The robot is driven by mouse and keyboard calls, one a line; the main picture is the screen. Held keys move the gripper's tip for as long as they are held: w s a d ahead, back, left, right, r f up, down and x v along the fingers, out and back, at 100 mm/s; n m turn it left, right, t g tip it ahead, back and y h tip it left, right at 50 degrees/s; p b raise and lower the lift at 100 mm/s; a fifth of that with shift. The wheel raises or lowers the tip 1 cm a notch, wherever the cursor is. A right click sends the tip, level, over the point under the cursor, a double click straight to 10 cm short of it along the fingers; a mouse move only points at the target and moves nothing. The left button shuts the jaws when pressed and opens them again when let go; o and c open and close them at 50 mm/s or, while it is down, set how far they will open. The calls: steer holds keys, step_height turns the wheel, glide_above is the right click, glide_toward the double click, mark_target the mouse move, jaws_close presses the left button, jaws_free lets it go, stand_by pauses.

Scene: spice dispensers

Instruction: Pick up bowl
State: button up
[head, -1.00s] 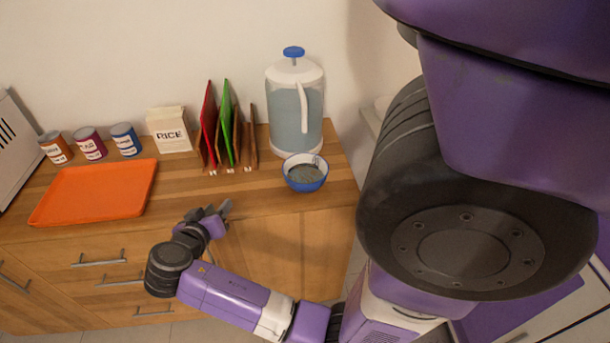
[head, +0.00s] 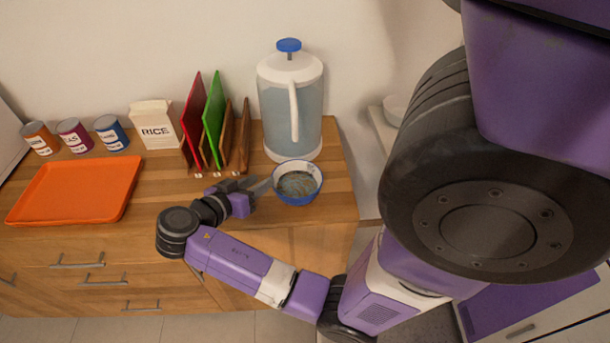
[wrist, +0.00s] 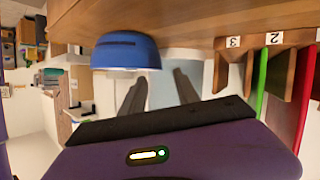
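The blue bowl (head: 297,194) stands upright near the right front corner of the wooden counter. It has a white rim and a greyish patterned inside. In the wrist view, which is upside down, the blue bowl (wrist: 127,50) is just beyond my fingers, toward the left one. My gripper (head: 257,185) is low over the counter, just left of the bowl, pointing at it. In the wrist view my gripper (wrist: 158,88) has its two dark fingers apart with nothing between them. I cannot tell whether a fingertip touches the bowl.
A water pitcher (head: 290,110) stands right behind the bowl. A rack with red (head: 194,120) and green (head: 213,115) boards is behind my gripper. A rice carton (head: 156,125), several cans and an orange tray (head: 75,190) are farther left. The counter's right edge is close to the bowl.

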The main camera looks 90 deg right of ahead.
mark_target(274, 173)
steer(key=x, duration=0.2)
steer(key=shift+s+d+r, duration=0.1)
steer(key=shift+s+d, duration=0.1)
steer(key=shift+d, duration=0.05)
steer(key=p+x, duration=0.2)
steer(key=x, duration=0.3)
steer(key=shift+s+d, duration=0.2)
steer(key=shift+d, duration=0.1)
steer(key=shift+f, duration=0.2)
jaws_close()
stand_by(0.8)
